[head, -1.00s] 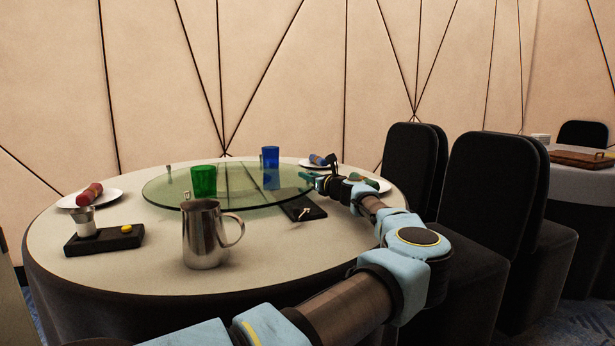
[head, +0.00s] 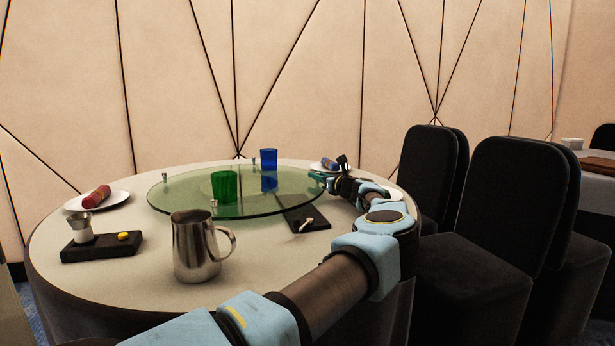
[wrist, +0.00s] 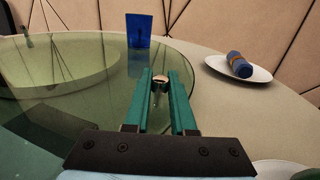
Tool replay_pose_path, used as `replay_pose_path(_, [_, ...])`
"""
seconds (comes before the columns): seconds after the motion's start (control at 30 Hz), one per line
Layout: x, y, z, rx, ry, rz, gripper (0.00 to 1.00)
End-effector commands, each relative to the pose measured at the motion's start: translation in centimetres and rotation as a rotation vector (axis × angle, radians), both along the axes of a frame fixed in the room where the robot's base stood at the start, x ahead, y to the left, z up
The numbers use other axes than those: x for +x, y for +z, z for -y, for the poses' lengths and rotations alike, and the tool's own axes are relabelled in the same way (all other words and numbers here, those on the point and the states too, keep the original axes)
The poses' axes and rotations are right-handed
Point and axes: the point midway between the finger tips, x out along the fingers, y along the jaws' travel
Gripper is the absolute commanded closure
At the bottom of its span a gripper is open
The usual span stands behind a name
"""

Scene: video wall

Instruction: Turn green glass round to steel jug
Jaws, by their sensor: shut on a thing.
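The green glass (head: 224,187) stands upright on the round glass turntable (head: 180,197), on its near side. The steel jug (head: 196,250) stands on the table in front of the turntable, handle to the right. The green glass is behind the jug and a little to its right. A blue glass (head: 268,164) stands farther back on the turntable; it also shows in the wrist view (wrist: 138,31). My gripper (head: 321,177) is at the turntable's right edge. In the wrist view its teal fingers are shut on a small metal knob (wrist: 160,80) at the rim.
A black board with a metal pot (head: 82,229) and yellow item lies at left. A plate with a red roll (head: 97,197) is behind it. A dark tray (head: 308,221) lies near my arm. A plate with a blue roll (wrist: 239,66) is right of my gripper. Chairs (head: 510,190) stand at right.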

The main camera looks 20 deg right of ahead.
Motion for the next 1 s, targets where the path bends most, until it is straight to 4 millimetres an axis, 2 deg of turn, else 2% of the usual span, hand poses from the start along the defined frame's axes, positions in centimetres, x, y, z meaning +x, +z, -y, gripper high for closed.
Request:
replay_pose_path(0.1, [-0.40, -0.12, 1.17, -0.003, -0.012, -0.001, 1.00])
replay_pose_path(0.37, [-0.44, -0.11, 1.27, -0.001, -0.014, -0.001, 1.00])
replay_pose_path(0.4, [-0.43, -0.10, 1.26, -0.001, -0.014, -0.001, 0.73])
replay_pose_path(0.63, [-0.41, -0.03, 1.19, -0.001, -0.012, 0.000, 0.48])
replay_pose_path(0.87, [-0.41, 0.02, 1.16, -0.002, -0.012, 0.001, 0.47])
replay_pose_path(1.0, [-1.17, 0.05, 1.54, -0.002, -0.013, 0.001, 0.47])
